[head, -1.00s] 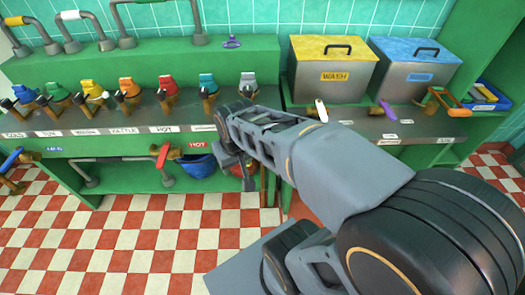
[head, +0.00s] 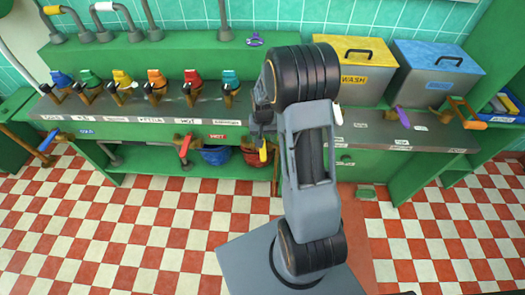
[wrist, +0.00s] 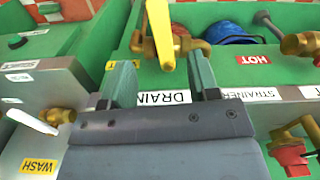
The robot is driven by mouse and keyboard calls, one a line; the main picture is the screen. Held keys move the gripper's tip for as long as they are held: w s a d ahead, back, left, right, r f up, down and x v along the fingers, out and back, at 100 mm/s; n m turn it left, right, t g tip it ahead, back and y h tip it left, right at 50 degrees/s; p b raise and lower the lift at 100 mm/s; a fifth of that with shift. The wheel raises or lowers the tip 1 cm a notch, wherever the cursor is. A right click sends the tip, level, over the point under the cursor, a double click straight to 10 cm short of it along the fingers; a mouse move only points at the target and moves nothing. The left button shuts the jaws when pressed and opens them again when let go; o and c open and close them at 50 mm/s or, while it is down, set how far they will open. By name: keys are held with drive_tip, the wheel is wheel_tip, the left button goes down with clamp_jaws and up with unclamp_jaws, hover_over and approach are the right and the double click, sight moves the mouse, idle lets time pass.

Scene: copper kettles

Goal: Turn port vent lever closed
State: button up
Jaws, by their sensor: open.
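No label reading "port vent" is legible in either view, so I cannot tell for sure which lever it is. A yellow lever (wrist: 161,24) on a brass valve is ahead in the wrist view, in line with the gap between my fingers. In the head view the yellow lever (head: 263,153) shows just below my gripper (head: 261,137) at the bench front. My gripper (wrist: 160,75) is open and empty. The yellow lever appears beyond the fingertips; I cannot tell whether they touch.
A white lever (wrist: 32,121) is left in the wrist view; a red valve (wrist: 294,158) is at lower right. A red lever (head: 184,148), blue bucket (head: 216,156) and red-brown bucket (head: 256,159) are along the bench front. A WASH tank (head: 355,72) stands behind my arm.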

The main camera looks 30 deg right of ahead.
sight(263, 153)
wheel_tip(263, 153, down, 9)
drive_tip(key=shift+f, duration=0.15)
idle(0.4)
clamp_jaws()
idle(0.4)
